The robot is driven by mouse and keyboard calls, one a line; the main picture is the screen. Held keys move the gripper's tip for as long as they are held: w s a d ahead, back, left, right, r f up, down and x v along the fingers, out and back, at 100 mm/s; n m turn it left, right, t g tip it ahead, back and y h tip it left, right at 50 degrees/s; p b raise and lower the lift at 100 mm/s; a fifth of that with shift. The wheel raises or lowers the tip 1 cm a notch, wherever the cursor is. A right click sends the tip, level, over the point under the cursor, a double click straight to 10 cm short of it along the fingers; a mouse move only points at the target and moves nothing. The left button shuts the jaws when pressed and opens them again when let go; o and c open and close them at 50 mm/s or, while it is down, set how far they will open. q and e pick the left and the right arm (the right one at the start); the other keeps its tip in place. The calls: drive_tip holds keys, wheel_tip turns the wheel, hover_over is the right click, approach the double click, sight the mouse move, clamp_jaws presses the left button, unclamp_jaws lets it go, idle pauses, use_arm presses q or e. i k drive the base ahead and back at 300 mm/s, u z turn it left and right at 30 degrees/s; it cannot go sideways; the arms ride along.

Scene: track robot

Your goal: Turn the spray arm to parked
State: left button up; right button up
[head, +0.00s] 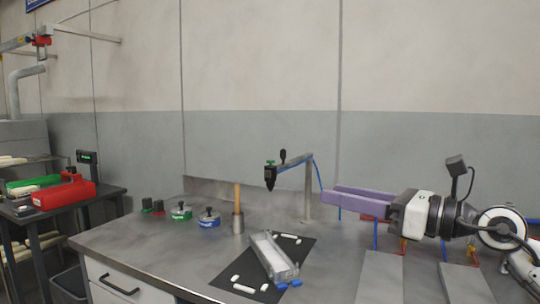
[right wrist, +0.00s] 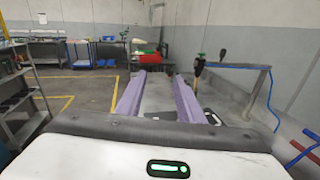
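The spray arm (head: 292,164) is a grey bar on an upright post (head: 308,200) at the back of the bench. It points left and toward me, with a black nozzle (head: 270,178), a green top and a black knob (head: 283,155). A blue hose runs from it. In the right wrist view the spray arm (right wrist: 238,66) is right of the fingers. My right gripper (head: 329,195), with purple fingers, is right of the post, pointing left. It is open and empty, apart from the spray arm; the wrist view shows the gap (right wrist: 158,74). My left gripper is out of view.
A dark mat (head: 262,284) holds a clear tray (head: 264,253) and white pieces. A wooden-handled tool (head: 238,208) stands in a metal cup. Green and blue round items (head: 208,220) sit left. A side table (head: 75,207) carries a red case (head: 65,194).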

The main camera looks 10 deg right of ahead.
sight(271, 173)
drive_tip(key=i, duration=1.1)
